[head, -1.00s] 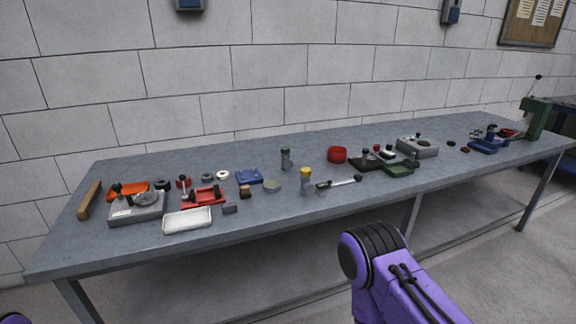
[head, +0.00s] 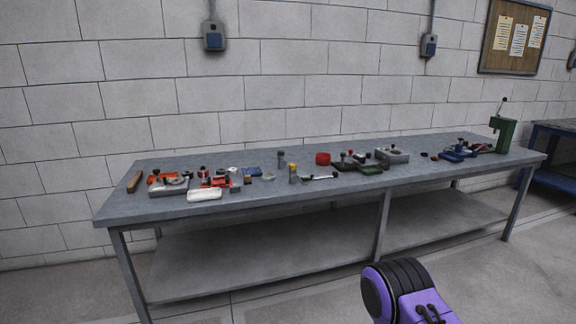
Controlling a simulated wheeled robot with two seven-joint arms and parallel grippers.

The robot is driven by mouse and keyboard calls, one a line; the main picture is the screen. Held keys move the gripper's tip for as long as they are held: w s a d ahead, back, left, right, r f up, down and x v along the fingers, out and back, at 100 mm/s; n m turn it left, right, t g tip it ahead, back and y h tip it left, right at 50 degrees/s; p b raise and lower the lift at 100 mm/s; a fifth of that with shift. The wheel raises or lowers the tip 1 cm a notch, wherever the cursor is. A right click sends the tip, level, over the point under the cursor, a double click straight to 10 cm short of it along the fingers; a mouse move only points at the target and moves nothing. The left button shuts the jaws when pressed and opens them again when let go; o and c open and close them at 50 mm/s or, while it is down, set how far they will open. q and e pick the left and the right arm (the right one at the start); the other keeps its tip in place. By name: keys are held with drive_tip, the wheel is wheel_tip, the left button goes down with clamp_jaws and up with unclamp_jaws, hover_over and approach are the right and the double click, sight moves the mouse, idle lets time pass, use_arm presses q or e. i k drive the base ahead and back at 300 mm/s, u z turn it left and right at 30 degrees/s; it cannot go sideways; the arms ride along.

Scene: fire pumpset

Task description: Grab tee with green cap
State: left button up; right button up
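A small upright grey fitting with a dark, perhaps green, cap (head: 281,158) stands near the middle of the grey workbench (head: 240,200). It is too small to be sure of its cap colour or tee shape. Another upright grey fitting with a yellow cap (head: 293,173) stands just in front and to its right. Neither gripper is in view. Only a purple and black link of my own arm shows at the lower right, well in front of the bench and apart from the fittings.
A white tray (head: 204,194), a red round part (head: 322,158), a blue tray (head: 252,171) and a wooden-handled item (head: 134,181) lie on the bench. A green press (head: 504,134) stands at its right end. A lower shelf (head: 250,255) runs underneath. Floor in front is clear.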

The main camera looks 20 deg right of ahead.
sight(282, 163)
drive_tip(key=z, duration=0.65)
drive_tip(key=i, duration=0.55)
drive_tip(key=z, duration=0.75)
drive_tip(key=i, duration=0.85)
drive_tip(key=u, duration=0.15)
